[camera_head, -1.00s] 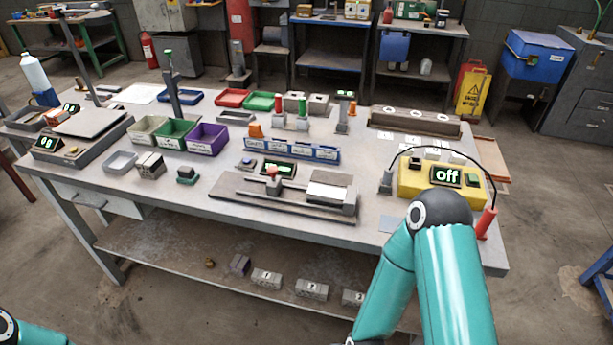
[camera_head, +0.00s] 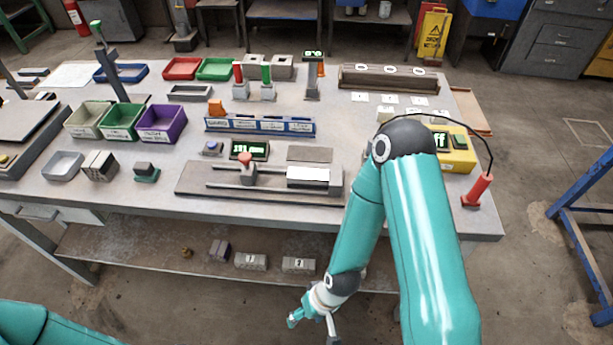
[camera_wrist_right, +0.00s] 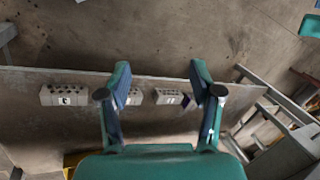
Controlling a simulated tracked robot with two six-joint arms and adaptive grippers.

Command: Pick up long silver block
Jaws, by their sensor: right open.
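Grey, silver-looking hollow blocks with white labels lie on the lower shelf under the bench: one block (camera_head: 251,261) and another block (camera_head: 298,265) to its right. The right wrist view shows several, including one at left (camera_wrist_right: 65,95) and one near the middle (camera_wrist_right: 168,97). Which one is the long silver block I cannot tell. My right gripper (camera_head: 312,328) hangs in front of the shelf, below and right of these blocks. In the wrist view its fingers (camera_wrist_right: 159,75) are spread and empty, with blocks seen between them. My left gripper is out of view; only its teal arm shows.
The lower shelf (camera_head: 130,250) also holds a dark block (camera_head: 220,250) and a small brown item (camera_head: 186,252). The tabletop (camera_head: 400,210) above is crowded with bins, a slide fixture (camera_head: 265,185) and a yellow box (camera_head: 458,158). Open floor lies in front.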

